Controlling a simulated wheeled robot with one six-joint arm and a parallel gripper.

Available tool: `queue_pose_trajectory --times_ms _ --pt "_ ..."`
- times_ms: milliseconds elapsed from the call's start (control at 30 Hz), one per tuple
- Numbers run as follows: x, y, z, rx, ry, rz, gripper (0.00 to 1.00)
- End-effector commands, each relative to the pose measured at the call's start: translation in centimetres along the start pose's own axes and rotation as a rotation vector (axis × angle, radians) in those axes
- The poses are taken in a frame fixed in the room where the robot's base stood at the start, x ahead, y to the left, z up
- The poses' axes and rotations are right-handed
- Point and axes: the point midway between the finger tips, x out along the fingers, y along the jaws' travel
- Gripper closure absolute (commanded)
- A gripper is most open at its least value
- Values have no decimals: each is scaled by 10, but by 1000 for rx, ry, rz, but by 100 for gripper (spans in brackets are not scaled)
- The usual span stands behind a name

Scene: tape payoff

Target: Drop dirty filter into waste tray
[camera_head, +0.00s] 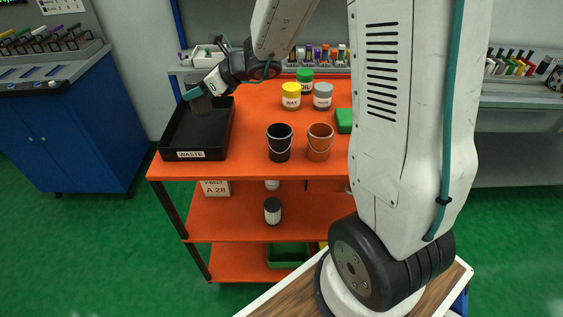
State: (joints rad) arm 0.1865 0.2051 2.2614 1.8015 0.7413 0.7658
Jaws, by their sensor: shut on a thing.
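My gripper (193,94) is above the back left of the waste tray, at the end of my arm reaching in from the right. It is shut on a dark brownish cylinder, the dirty filter (201,106), which hangs below the fingers. The filter is over or inside the tray opening; I cannot tell whether it touches the floor. The waste tray (222,146) is a black open box with a white WASTE label, on the left end of the orange cart's top.
Black bucket (280,148) and orange bucket (319,148) stand right of the tray. Yellow (291,97), grey (322,97) and green-lidded (305,83) jars stand behind. A dark-and-white canister (272,212) sits on the orange cart's (240,226) middle shelf. My arm hides the cart's right side.

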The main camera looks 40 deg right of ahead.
Motion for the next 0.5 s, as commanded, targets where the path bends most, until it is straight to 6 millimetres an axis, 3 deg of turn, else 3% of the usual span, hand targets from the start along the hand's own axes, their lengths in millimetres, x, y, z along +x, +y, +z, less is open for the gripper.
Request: queue_pose_trajectory --times_ms 500 --pt "21 -2 -43 5 2 -2 74"
